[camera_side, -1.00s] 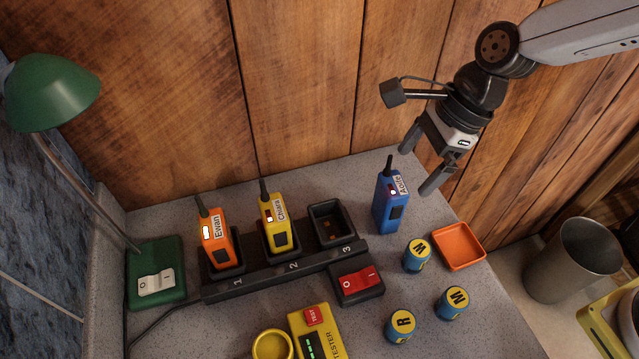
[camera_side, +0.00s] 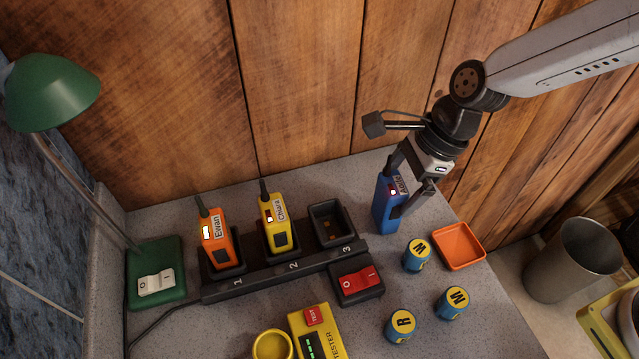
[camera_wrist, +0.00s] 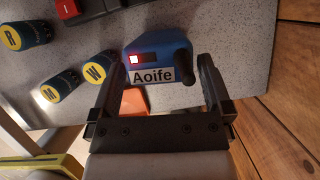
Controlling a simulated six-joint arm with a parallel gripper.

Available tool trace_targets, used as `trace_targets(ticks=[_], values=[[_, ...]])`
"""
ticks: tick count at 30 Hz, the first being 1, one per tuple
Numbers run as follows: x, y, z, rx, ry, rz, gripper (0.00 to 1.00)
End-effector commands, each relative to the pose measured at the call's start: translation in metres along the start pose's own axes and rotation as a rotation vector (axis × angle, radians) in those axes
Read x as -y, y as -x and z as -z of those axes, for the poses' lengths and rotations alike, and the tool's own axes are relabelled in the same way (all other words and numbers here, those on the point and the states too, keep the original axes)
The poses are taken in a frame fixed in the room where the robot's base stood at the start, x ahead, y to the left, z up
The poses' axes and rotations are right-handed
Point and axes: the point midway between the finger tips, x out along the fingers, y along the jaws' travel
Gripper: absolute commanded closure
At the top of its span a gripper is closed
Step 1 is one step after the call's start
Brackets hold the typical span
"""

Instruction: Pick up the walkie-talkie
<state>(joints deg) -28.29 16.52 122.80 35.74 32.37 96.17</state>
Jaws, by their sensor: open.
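The blue walkie-talkie (camera_side: 387,207), labelled Aoife, stands upright on the grey counter, to the right of the charger strip. My gripper (camera_side: 407,195) is down at its upper part, open, with a finger on either side of it. In the wrist view the blue walkie-talkie (camera_wrist: 150,48) shows from above between the fingertips of my gripper (camera_wrist: 160,72), its antenna near the right finger. Whether the fingers touch it I cannot tell. An orange walkie-talkie (camera_side: 220,245) labelled Ewan sits in slot 1, and a yellow one (camera_side: 279,235) in slot 2.
Slot 3 (camera_side: 333,222) of the charger is empty. A red switch (camera_side: 358,279) is in front of it. Batteries W (camera_side: 416,257), M (camera_side: 451,304) and R (camera_side: 400,326) and an orange tray (camera_side: 460,262) are close by. The wooden wall (camera_side: 310,90) is just behind.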

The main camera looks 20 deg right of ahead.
Motion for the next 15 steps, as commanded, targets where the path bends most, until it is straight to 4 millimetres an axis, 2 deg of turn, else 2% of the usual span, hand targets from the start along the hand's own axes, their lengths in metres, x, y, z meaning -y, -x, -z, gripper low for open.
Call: trace_targets(ticks=[6,15], values=[[0.0,-0.021,0.001,-0.001,0.0,-0.001,0.0],[0.001,-0.028,0.001,0.0,0.001,0.003,0.0]])
